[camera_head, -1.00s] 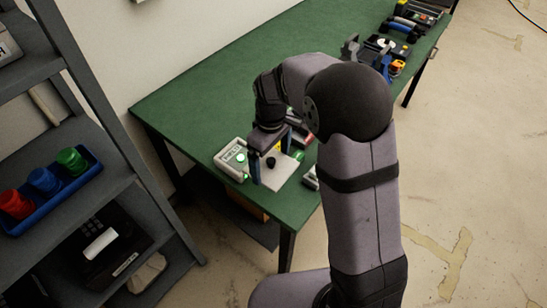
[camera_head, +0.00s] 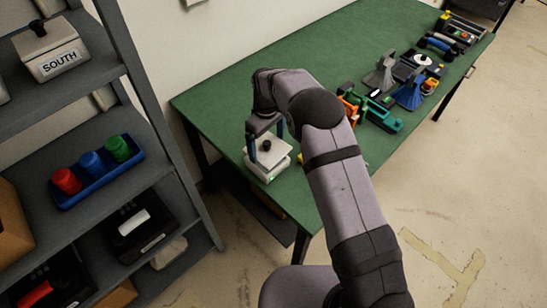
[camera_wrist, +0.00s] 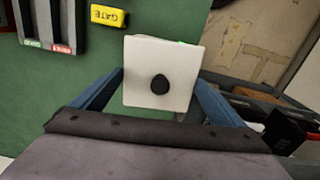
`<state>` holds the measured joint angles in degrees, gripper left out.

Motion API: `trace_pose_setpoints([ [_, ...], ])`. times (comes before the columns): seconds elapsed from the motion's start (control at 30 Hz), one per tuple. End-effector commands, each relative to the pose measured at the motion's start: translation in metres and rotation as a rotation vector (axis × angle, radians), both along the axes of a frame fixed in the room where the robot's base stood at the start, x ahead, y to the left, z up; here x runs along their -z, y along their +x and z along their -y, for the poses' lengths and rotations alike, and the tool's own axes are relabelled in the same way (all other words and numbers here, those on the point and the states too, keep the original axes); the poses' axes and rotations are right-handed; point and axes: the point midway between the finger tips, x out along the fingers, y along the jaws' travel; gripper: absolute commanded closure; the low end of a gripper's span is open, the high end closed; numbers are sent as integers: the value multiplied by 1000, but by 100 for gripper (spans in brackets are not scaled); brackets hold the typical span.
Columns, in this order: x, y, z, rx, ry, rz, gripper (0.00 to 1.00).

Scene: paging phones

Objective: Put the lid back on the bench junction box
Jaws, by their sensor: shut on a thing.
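The lid (camera_head: 266,150) is a pale square plate with a black knob. My gripper (camera_head: 267,142) has its blue fingers on two opposite sides of the lid and is shut on it. In the wrist view the lid (camera_wrist: 150,60) lies flat between the fingers of my gripper (camera_wrist: 160,95), with the knob facing the camera. The junction box (camera_head: 268,175), pale with a small green light, is below the lid near the bench corner. The lid hides most of the box. I cannot tell whether the lid touches it.
The green bench (camera_head: 225,95) is clear behind my gripper. Tools and blue stands (camera_head: 410,92) are along its right part. A yellow block marked GATE (camera_wrist: 108,15) is near the lid in the wrist view. A grey shelf (camera_head: 110,165) stands at the left.

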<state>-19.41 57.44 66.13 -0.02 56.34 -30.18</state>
Motion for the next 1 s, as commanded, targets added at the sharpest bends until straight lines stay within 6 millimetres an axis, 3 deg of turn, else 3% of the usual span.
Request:
trace_pose_setpoints([
  [0.23,-17,12,-4,45,0,-1,31],
  [0.67,-14,8,-2,81,-1,-1,31],
  [1.0,4,8,-2,81,-1,-1,31],
])
